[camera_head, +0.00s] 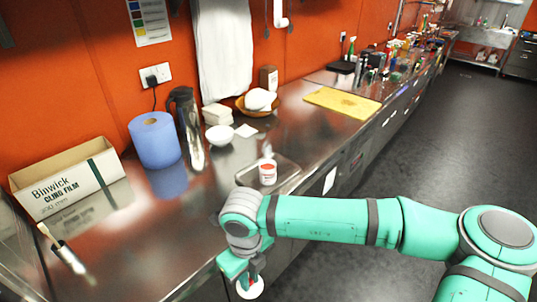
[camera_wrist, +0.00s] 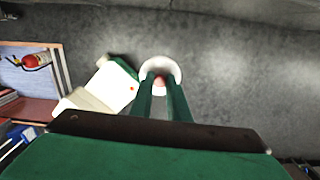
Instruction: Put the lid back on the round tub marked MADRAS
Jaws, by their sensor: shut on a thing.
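My gripper (camera_head: 249,276) is shut on a white round lid (camera_head: 250,290), low in the head view, out in front of the counter's edge. In the wrist view, the green fingers (camera_wrist: 163,90) close on the red knob at the middle of the lid (camera_wrist: 174,67), with grey floor behind it. A small round white tub with a red label (camera_head: 268,173) stands upright on a shallow metal tray (camera_head: 287,171) on the counter, up and to the right of my gripper. Its lettering is too small to read. The tub does not show in the wrist view.
A white bowl (camera_head: 219,135), a steel flask (camera_head: 188,128), a blue roll (camera_head: 155,140) and a cling film box (camera_head: 68,180) stand behind and left. A yellow board (camera_head: 342,103) lies further right. The steel counter (camera_head: 190,222) left of the tray is largely clear.

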